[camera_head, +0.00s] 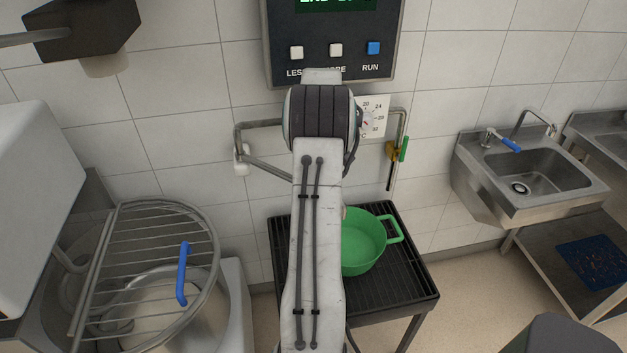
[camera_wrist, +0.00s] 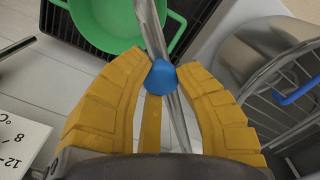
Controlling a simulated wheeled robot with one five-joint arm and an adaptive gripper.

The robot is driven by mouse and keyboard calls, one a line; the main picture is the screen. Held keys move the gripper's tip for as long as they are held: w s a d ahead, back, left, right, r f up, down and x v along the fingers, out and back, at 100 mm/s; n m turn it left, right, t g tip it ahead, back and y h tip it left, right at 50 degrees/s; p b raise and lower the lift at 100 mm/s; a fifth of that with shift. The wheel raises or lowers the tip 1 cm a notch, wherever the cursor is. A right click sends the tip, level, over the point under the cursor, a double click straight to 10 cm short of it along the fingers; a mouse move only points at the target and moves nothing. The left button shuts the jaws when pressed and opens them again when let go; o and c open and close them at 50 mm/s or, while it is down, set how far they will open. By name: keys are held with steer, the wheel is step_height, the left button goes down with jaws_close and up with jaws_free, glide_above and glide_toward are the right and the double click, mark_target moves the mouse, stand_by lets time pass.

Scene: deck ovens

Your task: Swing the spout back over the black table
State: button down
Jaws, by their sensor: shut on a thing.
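The spout is a metal tube (camera_head: 268,168) that runs from a wall mount at the left and passes behind my arm. In the wrist view the spout (camera_wrist: 150,28) passes over the rim of a green pot (camera_wrist: 108,18) and has a blue knob (camera_wrist: 163,78) on it. My gripper (camera_wrist: 164,75) has its yellow fingers closed around the blue knob. My arm hides the gripper in the head view. The black slatted table (camera_head: 400,290) stands below, with the green pot (camera_head: 362,240) on it. The spout's outlet is not clearly seen.
At the left is a round metal kettle with a wire guard (camera_head: 160,225) and a blue handle (camera_head: 183,272). A control panel (camera_head: 335,40) and a dial (camera_head: 370,117) are on the wall. A pipe with a green handle (camera_head: 404,149) hangs right of my arm. A sink (camera_head: 530,170) is farther right.

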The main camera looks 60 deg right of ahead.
steer(key=shift+d+f, duration=0.1)
stand_by(0.3)
steer(key=c, duration=1.4)
jaws_free()
steer(key=shift+o, duration=1.4)
steer(key=shift+d, duration=0.2)
steer(key=shift+o, duration=1.3)
steer(key=shift+a, duration=0.1)
step_height(320, 180, up, 12)
